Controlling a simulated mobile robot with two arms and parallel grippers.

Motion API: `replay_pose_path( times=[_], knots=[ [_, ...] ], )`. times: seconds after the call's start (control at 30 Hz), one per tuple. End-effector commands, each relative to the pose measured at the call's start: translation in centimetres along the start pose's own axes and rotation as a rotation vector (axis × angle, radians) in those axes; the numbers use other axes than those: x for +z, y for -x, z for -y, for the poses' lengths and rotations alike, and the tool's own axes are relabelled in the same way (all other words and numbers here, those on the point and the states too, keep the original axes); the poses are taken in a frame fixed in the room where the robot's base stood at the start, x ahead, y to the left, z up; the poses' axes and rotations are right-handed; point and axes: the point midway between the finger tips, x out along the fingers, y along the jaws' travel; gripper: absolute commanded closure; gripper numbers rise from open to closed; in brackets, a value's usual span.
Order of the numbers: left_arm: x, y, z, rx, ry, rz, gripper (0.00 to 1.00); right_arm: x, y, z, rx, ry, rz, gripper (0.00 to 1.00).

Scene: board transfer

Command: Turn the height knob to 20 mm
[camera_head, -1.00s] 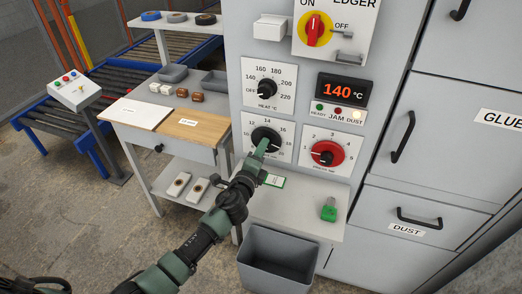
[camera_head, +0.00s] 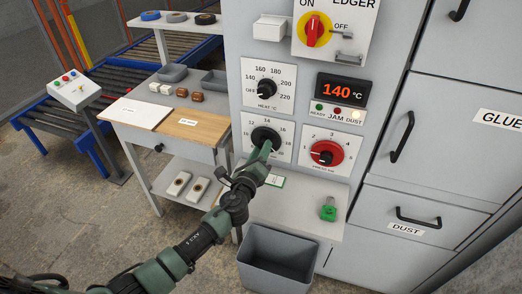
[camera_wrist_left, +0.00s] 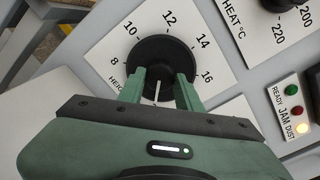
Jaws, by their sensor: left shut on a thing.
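The black height knob (camera_head: 265,135) sits on a white dial plate (camera_head: 285,151) on the grey machine front. My left gripper (camera_head: 264,147) is shut on this knob. In the left wrist view, the green fingers of my left gripper (camera_wrist_left: 161,77) sit on two sides of the black height knob (camera_wrist_left: 160,52). A white line on the knob points down towards the gripper body. The numbers 8 to 16 show around it; the scale beyond 16 is hidden behind the gripper, so I cannot read the exact setting. My right gripper is not in view.
A heat knob (camera_head: 267,88) is above and a red-ringed knob (camera_head: 326,154) to the right. The display (camera_head: 342,89) reads 140 °C. A green-handled object (camera_head: 328,209) stands on the ledge (camera_head: 295,212), with a grey bin (camera_head: 278,262) below.

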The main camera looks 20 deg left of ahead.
Motion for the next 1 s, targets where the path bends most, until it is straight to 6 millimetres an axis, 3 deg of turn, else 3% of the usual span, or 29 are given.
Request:
replay_pose_path(
  times=[0.33, 0.37, 0.4, 0.43, 0.77, 1.0],
  knots=[
    [-0.2, 0.1, -0.2, 0.002, -0.006, -0.003, 1.0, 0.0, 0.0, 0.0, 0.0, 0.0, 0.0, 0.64],
    [-0.2, 0.1, -0.2, 0.002, -0.006, -0.003, 0.6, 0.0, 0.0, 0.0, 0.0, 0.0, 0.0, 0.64],
    [-0.2, 0.1, -0.2, 0.002, -0.006, -0.003, 0.49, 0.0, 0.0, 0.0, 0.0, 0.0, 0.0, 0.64],
    [-0.2, 0.1, -0.2, 0.002, -0.006, -0.003, 0.44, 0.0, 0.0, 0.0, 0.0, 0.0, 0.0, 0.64],
    [-0.1, 0.2, -0.1, 0.001, -0.004, -0.001, 0.44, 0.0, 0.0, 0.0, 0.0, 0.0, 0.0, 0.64],
    [-0.2, 3.5, -0.2, 0.002, -0.005, -0.003, 0.44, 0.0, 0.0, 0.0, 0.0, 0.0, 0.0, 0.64]
  ],
)
